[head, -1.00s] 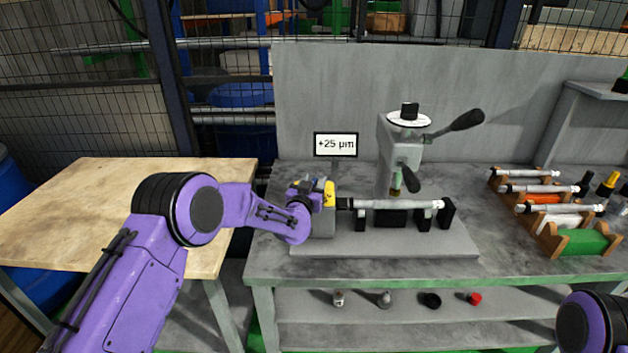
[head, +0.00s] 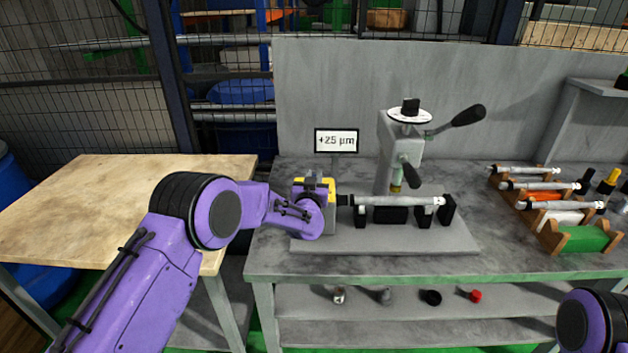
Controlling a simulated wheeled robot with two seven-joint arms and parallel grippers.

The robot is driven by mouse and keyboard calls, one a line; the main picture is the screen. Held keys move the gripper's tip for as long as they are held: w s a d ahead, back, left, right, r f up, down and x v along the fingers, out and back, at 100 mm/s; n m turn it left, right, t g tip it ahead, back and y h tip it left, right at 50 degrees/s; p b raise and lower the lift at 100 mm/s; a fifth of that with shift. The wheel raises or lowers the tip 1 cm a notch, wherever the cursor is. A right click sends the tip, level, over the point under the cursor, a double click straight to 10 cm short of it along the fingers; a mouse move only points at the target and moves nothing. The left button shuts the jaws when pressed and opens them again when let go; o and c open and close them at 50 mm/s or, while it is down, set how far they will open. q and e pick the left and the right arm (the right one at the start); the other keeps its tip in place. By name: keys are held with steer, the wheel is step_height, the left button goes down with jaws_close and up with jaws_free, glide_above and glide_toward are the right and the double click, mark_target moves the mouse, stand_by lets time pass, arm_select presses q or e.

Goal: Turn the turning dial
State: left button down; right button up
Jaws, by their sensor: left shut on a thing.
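The yellow turning dial (head: 329,184) is at the left end of the grinder's grey base, largely covered by my left gripper. My left gripper (head: 317,188) is shut on it, and its fingertips are hard to make out. A small display (head: 337,141) behind it reads +25 µm. A slim light-coloured shaft (head: 395,204) lies level between black supports just right of the dial. My right gripper is out of view; only part of my right arm shows at the lower right.
The grinder column (head: 399,150) carries a white disc (head: 409,115) with a black knob, and black-handled levers. Wooden racks (head: 580,240) with several shafts stand at the right. Small items lie on the lower shelf (head: 410,312). The wooden table (head: 110,200) at left is bare.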

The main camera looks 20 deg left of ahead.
arm_select(q)
steer(key=shift+n+g+y+b, duration=0.35)
steer(key=shift+n+g+y, duration=0.2)
steer(key=shift+n+y, duration=0.7)
steer(key=shift+n+g+y+b, duration=0.35)
steer(key=shift+n+g+y, duration=0.3)
steer(key=shift+y, duration=1)
steer(key=c, duration=1.1)
jaws_free()
steer(key=b+v, duration=0.2)
steer(key=v, duration=0.8)
steer(key=shift+s+d, duration=0.2)
steer(key=shift+s, duration=0.05)
